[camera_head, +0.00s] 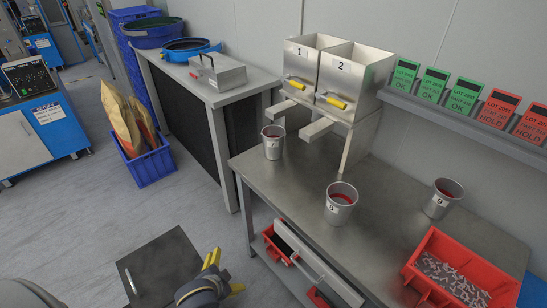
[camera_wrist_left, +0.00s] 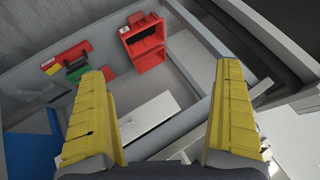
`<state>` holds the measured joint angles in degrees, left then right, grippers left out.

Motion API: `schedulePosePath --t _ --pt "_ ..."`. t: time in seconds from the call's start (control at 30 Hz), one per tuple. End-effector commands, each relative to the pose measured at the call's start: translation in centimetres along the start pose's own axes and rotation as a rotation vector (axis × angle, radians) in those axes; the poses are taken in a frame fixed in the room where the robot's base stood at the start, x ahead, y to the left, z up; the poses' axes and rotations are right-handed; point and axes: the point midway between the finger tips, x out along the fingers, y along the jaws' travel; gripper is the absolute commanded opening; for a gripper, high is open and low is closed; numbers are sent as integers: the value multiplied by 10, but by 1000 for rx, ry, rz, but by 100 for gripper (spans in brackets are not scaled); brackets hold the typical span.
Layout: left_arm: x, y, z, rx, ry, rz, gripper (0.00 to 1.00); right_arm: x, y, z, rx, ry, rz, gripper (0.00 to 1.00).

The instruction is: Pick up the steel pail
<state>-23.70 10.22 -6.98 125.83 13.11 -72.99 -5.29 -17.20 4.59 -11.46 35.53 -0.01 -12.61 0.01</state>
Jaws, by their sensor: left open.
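Three small steel pails with reddish insides stand upright on the steel bench in the head view. One pail (camera_head: 273,143) is at the left below the hoppers, one pail (camera_head: 341,205) is in the middle near the front edge, and one pail (camera_head: 440,200) is at the right. Each has a small dark mark on its side, too small to read surely. My left gripper (camera_head: 226,272) has yellow fingers, is open and is at the bottom, left of the bench front and apart from the pails. The left wrist view shows its spread fingers (camera_wrist_left: 160,70) with nothing between them and no pail.
The steel bench (camera_head: 300,190) carries two hoppers (camera_head: 335,75) and a red bin (camera_head: 462,272) of small parts. Below it are a pale drawer (camera_head: 305,258) and a red bin (camera_wrist_left: 146,45). A grey side table (camera_head: 218,92) stands left. A blue crate (camera_head: 147,166) holds sacks.

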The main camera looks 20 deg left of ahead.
Motion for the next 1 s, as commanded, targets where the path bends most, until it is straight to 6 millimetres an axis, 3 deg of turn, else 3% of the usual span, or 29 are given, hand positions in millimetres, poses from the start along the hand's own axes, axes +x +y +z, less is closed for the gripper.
schedulePosePath --t 0.33,0.47,0.57,0.7,0.9,1.0 --pt "24 -39 -85 -43 261 75 100 0 0 0 0 0 0 44" --pt "37 -64 -125 -89 391 111 100 0 0 0 0 0 0 44" --pt "47 -99 -164 -152 516 136 100 0 0 0 0 0 0 44" --pt "54 -161 -211 -273 678 151 100 0 0 0 0 0 0 44" --pt "54 -242 -249 -431 834 135 100 0 0 0 0 0 0 44" --pt "52 -270 -258 -483 878 123 100 0 0 0 0 0 0 44"
